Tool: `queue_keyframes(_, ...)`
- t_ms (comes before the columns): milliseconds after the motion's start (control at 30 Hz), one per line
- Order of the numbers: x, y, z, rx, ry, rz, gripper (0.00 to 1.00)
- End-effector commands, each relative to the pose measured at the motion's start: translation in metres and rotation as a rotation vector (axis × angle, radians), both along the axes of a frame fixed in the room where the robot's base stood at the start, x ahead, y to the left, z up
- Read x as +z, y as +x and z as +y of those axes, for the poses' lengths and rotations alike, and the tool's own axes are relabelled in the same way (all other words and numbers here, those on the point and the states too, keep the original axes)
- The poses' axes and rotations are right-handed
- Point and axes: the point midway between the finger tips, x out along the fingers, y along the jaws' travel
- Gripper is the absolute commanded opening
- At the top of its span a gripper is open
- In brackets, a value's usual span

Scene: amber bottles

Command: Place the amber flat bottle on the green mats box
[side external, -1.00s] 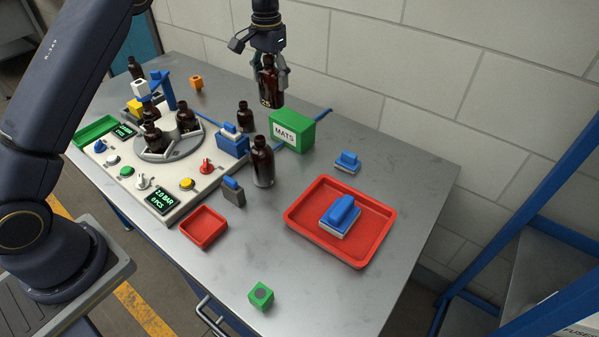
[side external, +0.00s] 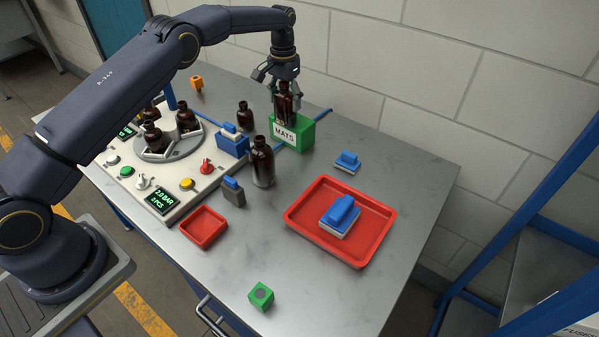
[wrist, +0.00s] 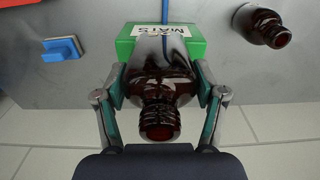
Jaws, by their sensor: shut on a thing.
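The amber flat bottle (side external: 284,103) is upright in my gripper (side external: 284,90), at the top of the green mats box (side external: 302,137). Its base is at the level of the box top; I cannot tell whether it rests on it. In the wrist view the two fingers of my gripper (wrist: 160,103) are closed on both sides of the bottle (wrist: 158,75). The green box (wrist: 192,48) with its MATS label lies beyond the bottle, which covers part of it.
Other amber bottles (side external: 262,162) (side external: 245,116) stand near the box. A blue box (side external: 233,144) is to its left. A red tray (side external: 376,252) holds a blue-and-white block (side external: 341,216). A blue block (side external: 348,162) lies right of the box. The front right of the table is clear.

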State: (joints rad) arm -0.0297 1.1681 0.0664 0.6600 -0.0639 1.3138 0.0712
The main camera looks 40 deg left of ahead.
Motion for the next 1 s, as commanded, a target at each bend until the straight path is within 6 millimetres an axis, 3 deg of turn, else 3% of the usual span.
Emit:
queue_keyframes(133, -0.003, 0.0, 0.0, 0.0, 0.0, 0.0, 0.3)
queue_keyframes(167, -0.003, 0.0, 0.0, 0.0, 0.0, 0.0, 0.72)
queue_keyframes(400, -0.003, 0.0, 0.0, 0.0, 0.0, 0.001, 0.95)
queue_keyframes(767, 0.002, 0.0, 0.0, 0.0, 0.0, -0.001, 0.95)
queue_keyframes(1000, 0.042, 0.001, 0.0, 0.0, 0.001, -0.004, 0.95)
